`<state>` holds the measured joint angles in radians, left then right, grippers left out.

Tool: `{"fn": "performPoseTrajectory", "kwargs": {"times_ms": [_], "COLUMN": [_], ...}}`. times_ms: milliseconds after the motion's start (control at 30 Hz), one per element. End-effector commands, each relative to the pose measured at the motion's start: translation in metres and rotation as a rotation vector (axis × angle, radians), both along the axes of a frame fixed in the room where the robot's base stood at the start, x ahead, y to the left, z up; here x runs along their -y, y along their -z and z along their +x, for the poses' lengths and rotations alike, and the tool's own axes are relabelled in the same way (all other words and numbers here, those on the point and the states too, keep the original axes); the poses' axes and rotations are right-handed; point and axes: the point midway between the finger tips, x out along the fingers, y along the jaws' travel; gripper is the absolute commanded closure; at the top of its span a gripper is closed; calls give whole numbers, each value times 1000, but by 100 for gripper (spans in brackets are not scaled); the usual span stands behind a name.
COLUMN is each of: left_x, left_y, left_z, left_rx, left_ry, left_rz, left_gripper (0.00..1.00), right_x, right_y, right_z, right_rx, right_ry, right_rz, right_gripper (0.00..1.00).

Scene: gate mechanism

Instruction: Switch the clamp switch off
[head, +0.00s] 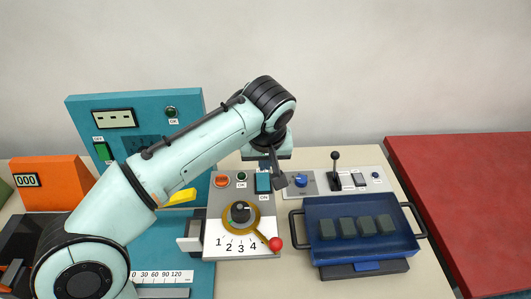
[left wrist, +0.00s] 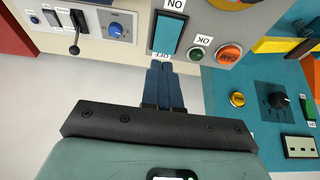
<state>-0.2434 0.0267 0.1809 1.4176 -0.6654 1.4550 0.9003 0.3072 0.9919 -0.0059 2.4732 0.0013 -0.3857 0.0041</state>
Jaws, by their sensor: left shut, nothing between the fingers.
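A teal rocker switch (head: 263,184) sits on the grey panel with an ON label below it; no clamp label is readable. In the left wrist view the teal rocker (left wrist: 170,34) has ON at one end and OFF at the end near my fingers. My left gripper (head: 279,182) is shut and empty beside the switch. In the wrist view its fingertips (left wrist: 161,67) are at the OFF label and partly cover it. I cannot tell whether they touch the panel. My right gripper is in neither view.
The grey panel carries an orange button (head: 222,181), a green OK lamp (head: 241,176) and a dial with a red-knobbed lever (head: 276,244). To the right are a blue knob (head: 301,180), a black lever (head: 335,170) and a blue tray (head: 320,256) with several dark blocks.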

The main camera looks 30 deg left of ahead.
Motion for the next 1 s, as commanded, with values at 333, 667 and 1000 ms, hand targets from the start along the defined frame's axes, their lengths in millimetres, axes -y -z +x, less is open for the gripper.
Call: {"fn": "performPoseTrajectory", "kwargs": {"times_ms": [333,667,1000], "left_x": [-3,-3,-7], "left_y": [39,40,45], "left_z": [5,5,11], "left_rx": [0,2,-134], "left_ry": [-1,-1,-3], "left_rz": [0,-1,-76], "left_gripper": [100,100,100], "right_x": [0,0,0], "right_y": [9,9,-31], "right_z": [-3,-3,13], "right_rx": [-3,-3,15], "right_ry": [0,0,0], "right_rz": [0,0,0], "right_gripper": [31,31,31]}}
